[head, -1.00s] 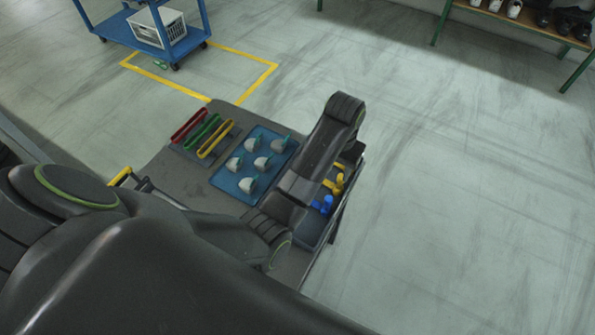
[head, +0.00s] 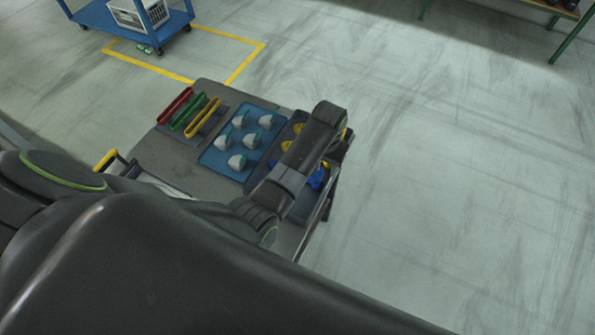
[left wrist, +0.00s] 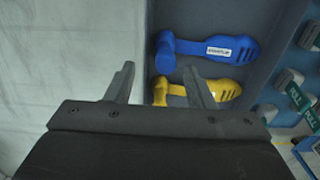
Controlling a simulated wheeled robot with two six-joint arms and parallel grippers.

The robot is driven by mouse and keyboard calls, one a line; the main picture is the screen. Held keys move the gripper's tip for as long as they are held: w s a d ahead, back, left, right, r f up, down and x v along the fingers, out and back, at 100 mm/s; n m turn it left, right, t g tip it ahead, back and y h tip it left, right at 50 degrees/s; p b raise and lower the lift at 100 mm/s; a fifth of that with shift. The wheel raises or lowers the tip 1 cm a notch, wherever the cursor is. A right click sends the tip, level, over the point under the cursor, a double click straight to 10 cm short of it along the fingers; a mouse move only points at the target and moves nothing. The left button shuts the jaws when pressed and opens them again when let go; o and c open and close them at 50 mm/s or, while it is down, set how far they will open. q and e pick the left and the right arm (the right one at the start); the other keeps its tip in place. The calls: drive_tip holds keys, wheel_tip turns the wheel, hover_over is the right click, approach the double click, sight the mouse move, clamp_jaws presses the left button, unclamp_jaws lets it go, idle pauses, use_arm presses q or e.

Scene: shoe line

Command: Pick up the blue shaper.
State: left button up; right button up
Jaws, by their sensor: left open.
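The blue shaper (head: 318,178) is partly hidden under my left arm in the head view. In the left wrist view the blue shaper (left wrist: 208,49) lies flat in a dark tray, its rounded end to the left and a white label on it. A yellow shaper (left wrist: 205,90) lies just below it there, partly behind a finger. My left gripper (left wrist: 160,84) is open and empty. Its fingertips are apart, short of the blue shaper, with one finger over the pale floor and the other over the yellow shaper. My right gripper is in neither view.
The dark tray (left wrist: 226,14) sits at the right edge of the cart (head: 160,158). A blue tray (head: 210,158) with several white pieces is beside it. Red, green and yellow strips (head: 203,118) lie further left. A blue trolley (head: 100,17) stands on open floor behind.

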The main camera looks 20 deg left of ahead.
sight(319, 172)
use_arm(q)
drive_tip(key=f, duration=0.4)
drive_tip(key=shift+a+p, duration=0.35)
drive_tip(key=shift+a, duration=0.05)
drive_tip(key=shift+f, duration=0.5)
clamp_jaws()
